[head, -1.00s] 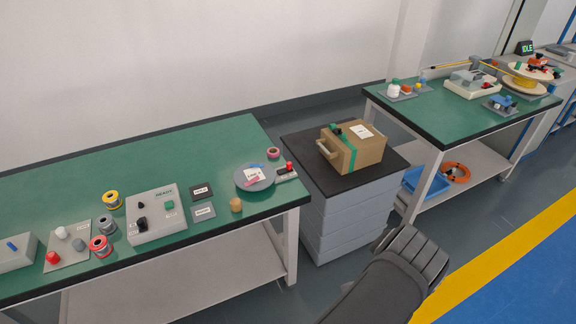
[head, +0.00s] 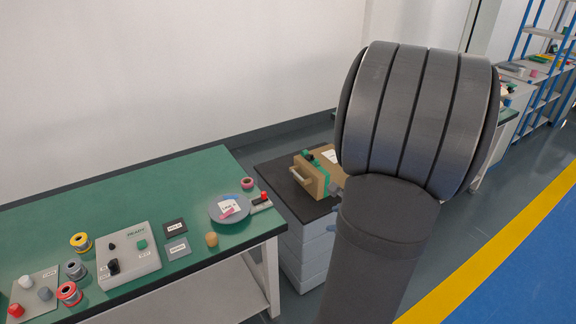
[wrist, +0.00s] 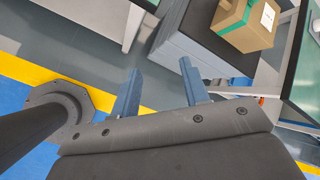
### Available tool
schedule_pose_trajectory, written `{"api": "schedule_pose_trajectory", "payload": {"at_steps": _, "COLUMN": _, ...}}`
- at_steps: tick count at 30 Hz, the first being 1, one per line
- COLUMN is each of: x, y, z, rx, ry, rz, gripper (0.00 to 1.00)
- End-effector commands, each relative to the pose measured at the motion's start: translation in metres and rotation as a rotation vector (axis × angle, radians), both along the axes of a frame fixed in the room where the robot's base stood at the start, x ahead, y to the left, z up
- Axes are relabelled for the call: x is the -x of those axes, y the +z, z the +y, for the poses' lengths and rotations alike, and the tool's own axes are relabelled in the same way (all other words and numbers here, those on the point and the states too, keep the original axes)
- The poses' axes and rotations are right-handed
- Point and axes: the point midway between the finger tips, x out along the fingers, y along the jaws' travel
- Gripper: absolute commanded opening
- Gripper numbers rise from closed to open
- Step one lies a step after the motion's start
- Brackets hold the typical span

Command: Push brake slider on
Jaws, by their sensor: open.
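A small light-grey block with a red knob (head: 264,196) sits at the right end of the green bench in the head view, beside a grey round disc (head: 219,217) with a white label. It looks like the slider; its setting and any marking are too small to read. My gripper (wrist: 160,67) shows in the wrist view with its two blue fingers apart and nothing between them. It is away from the slider, which is not in the wrist view.
A cardboard box (head: 309,181) with green tape stands on a black-topped cabinet (head: 281,187) right of the green bench (head: 150,193). A grey panel (head: 140,261) reading READY, wire spools and a small tan cylinder (head: 211,240) are on the bench. My arm hides much of the right side.

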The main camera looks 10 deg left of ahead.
Motion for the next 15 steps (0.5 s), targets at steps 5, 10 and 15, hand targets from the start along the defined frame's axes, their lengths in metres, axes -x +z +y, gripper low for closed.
{"api": "schedule_pose_trajectory", "payload": {"at_steps": 5, "x": -0.043, "y": -0.024, "z": 0.048, "rx": -0.227, "ry": -0.064, "rz": 0.076, "gripper": 0.42}}
{"api": "schedule_pose_trajectory", "payload": {"at_steps": 10, "x": -0.081, "y": -0.049, "z": 0.091, "rx": -0.433, "ry": -0.136, "rz": 0.145, "gripper": 0.42}}
{"api": "schedule_pose_trajectory", "payload": {"at_steps": 15, "x": -0.111, "y": -0.073, "z": 0.127, "rx": -0.6, "ry": -0.21, "rz": 0.2, "gripper": 0.42}}
